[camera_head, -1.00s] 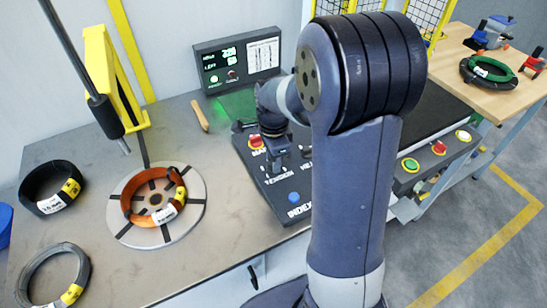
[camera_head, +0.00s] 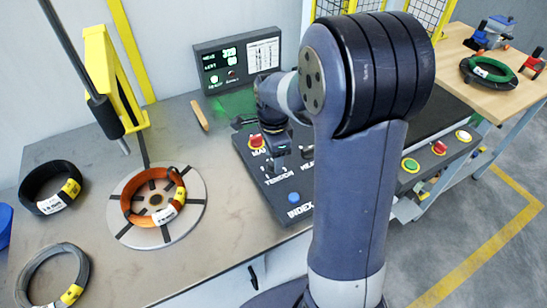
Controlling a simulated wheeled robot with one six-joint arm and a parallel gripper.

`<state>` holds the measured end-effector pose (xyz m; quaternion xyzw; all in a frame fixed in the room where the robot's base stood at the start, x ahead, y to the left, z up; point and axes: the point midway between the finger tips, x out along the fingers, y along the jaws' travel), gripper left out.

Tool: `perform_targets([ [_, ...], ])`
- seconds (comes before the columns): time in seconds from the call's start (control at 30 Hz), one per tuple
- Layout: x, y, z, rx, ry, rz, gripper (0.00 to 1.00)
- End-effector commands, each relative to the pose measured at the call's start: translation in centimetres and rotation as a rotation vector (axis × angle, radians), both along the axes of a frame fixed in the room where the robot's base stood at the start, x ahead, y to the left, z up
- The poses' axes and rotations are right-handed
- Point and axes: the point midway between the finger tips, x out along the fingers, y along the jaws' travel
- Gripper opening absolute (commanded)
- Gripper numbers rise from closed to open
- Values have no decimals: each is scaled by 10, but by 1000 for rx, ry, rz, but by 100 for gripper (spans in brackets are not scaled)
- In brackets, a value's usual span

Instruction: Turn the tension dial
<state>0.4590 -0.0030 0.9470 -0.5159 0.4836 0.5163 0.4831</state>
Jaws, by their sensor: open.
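The dark control panel (camera_head: 268,196) lies on the bench in the middle of the view, partly behind my arm. Its label TENSION shows at the panel's left part. The tension dial itself is hidden or nearly hidden by my gripper (camera_head: 278,166), which points down over the panel just above that label. My gripper is small and dark here, and I cannot see whether it touches the dial.
An orange coil (camera_head: 130,211) lies on the round turntable (camera_head: 190,222) at left. A black coil (camera_head: 27,189) and a grey coil (camera_head: 32,275) lie farther left. A display (camera_head: 210,75) stands behind the panel. A wooden-handled tool (camera_head: 200,116) lies on the bench.

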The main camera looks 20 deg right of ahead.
Motion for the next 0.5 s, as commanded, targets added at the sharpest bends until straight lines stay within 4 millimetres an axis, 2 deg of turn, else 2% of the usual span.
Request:
perform_targets([
  [0.3, 1, 0, 65, 0, -6, 0, 53],
  [0.5, 1, 0, 90, 0, -3, 0, 53],
])
